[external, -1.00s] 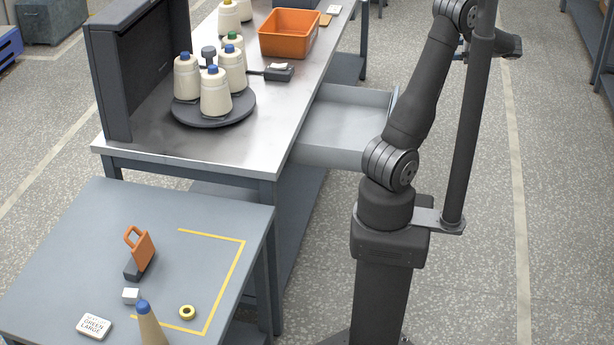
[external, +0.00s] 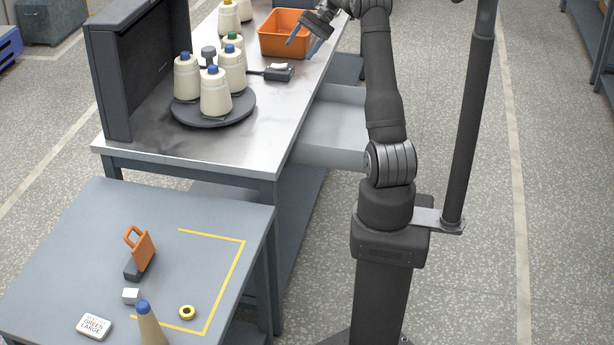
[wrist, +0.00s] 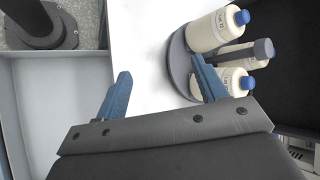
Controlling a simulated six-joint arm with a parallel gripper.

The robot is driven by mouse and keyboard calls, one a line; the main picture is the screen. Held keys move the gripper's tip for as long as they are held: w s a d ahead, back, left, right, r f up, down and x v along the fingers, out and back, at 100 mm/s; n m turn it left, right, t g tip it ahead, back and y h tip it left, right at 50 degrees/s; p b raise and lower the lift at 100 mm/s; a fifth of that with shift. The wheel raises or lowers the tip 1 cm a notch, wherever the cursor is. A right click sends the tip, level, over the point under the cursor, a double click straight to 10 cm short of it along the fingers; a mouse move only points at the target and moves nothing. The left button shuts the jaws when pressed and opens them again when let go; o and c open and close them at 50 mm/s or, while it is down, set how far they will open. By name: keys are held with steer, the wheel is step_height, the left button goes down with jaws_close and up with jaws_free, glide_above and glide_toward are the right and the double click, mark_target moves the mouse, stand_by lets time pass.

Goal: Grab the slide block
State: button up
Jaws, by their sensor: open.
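A small dark block with a pale piece on top (external: 279,72) sits on the steel bench, right of the round dark turntable (external: 248,112), with a thin dark bar between them. It may be the slide block; no label confirms this. My gripper (external: 304,42) is open and empty, above the bench beside the orange bin, up and to the right of the block. In the wrist view my gripper's blue fingers (wrist: 161,82) are spread over bare bench. I cannot make out the block there.
Cream bobbins with blue caps (external: 215,92) stand on the turntable. The orange bin (external: 283,48) is close to my gripper. A grey open drawer (external: 330,130) juts from the bench. The side table holds an orange-handled item (external: 142,250). The front of the bench is clear.

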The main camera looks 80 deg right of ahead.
steer(key=w+a+n+g, duration=0.5)
steer(key=w+a+n, duration=0.4)
steer(key=w+a, duration=0.65)
steer(key=w+a+n+g+h, duration=0.1)
steer(key=w+a+n+h, duration=0.1)
steer(key=w+a+n, duration=0.5)
steer(key=w+a+n+g+h, duration=0.15)
steer(key=w+a, duration=0.45)
steer(key=a, duration=0.6)
steer(key=w+a+n+h, duration=0.1)
steer(key=a+n, duration=0.2)
steer(key=a, duration=0.4)
steer(key=w+a+n, duration=0.2)
steer(key=a, duration=0.5)
steer(key=n+t+h, duration=0.2)
steer(key=n+h, duration=0.1)
steer(key=n, duration=0.9)
glide_above(136, 289)
steer(key=f, duration=1.7)
steer(key=d+f, duration=0.1)
steer(key=f, duration=0.8)
steer(key=shift+w+f, duration=0.15)
steer(key=shift+f, duration=0.1)
steer(key=shift+a+f, duration=0.15)
steer(key=shift+f, duration=0.75)
steer(key=shift+a+f, duration=0.2)
steer(key=shift+f, duration=0.75)
steer(key=shift+a+f, duration=0.15)
steer(key=shift+f, duration=0.75)
steer(key=c, duration=1.1)
